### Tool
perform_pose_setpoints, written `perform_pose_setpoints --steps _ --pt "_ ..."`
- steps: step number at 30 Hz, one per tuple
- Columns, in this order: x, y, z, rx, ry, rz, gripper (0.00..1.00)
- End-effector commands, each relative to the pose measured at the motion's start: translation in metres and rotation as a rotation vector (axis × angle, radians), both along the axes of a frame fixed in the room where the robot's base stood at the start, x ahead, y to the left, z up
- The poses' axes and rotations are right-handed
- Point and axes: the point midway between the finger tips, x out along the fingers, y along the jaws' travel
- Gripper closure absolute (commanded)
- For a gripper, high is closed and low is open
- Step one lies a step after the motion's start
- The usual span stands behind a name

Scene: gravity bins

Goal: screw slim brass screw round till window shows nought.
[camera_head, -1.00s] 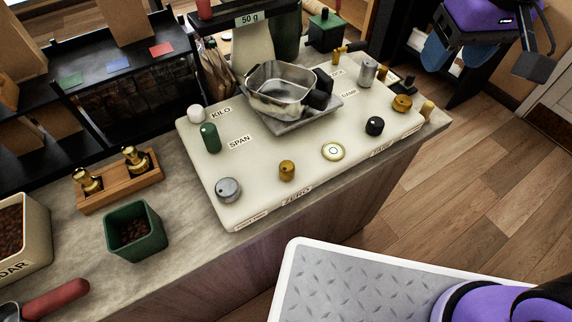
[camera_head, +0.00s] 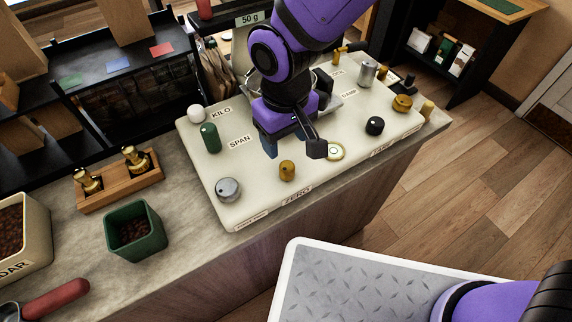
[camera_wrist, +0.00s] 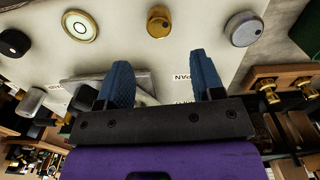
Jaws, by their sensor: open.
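A short brass knob (camera_head: 287,171) stands upright on the cream scale top (camera_head: 255,185), just behind the ZERO label (camera_head: 297,193). It also shows in the wrist view (camera_wrist: 159,22). My gripper (camera_head: 292,148) is over the scale top behind this knob, pointing down, with its fingers apart and nothing between them. In the wrist view my gripper's blue fingers (camera_wrist: 160,68) frame the bare surface short of the knob, apart from it. A wider brass knob (camera_head: 401,103) stands at the right. I cannot tell which face is the reading window.
A silver knob (camera_head: 228,190), a green knob (camera_head: 210,138), a white knob (camera_head: 196,113) and a black knob (camera_head: 375,126) stand around. A round level-like disc (camera_head: 333,152) lies right of the brass knob. My arm hides most of the steel pan. A green bin (camera_head: 136,232) stands left.

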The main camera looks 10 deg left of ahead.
Motion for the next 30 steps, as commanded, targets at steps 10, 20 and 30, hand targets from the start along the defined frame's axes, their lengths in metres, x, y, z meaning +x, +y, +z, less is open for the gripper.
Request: perform_pose_setpoints --steps 10,20,30 --pt "0.000 -0.001 -0.061 -0.004 0.002 0.000 0.39" --pt "0.000 -0.001 -0.092 -0.002 0.001 0.000 0.39" --pt "0.000 -0.001 -0.095 0.000 0.000 0.000 0.39"
